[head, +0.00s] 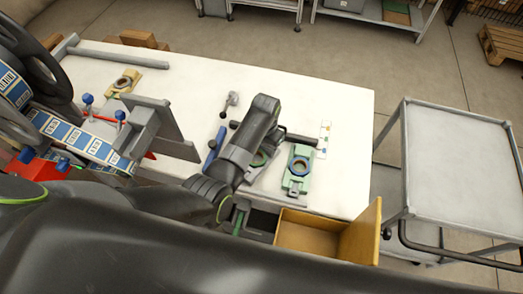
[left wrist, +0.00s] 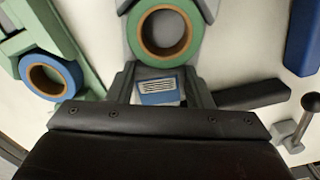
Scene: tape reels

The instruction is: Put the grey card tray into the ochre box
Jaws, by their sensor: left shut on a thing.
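The grey card tray (head: 268,183) is partly hidden behind my left arm near the middle of the table's front. In the left wrist view the tray (left wrist: 198,57) carries a green tape reel (left wrist: 183,35) with a brown core. My left gripper (left wrist: 160,88) is shut on the tray's end, its fingers either side of a blue piece with a pale lined label. In the head view the left gripper (head: 268,138) is mostly covered by its own wrist. I cannot tell if the tray touches the table. The ochre box (head: 308,238) stands open at the front edge. My right gripper is out of view.
A green tray (head: 298,178) with a blue reel lies right of the grey tray. A blue bar (head: 213,148) and a small lever (head: 230,100) are left. The box's lid (head: 362,235) stands up on its right. A grey cart (head: 455,160) stands right of the table (head: 345,110).

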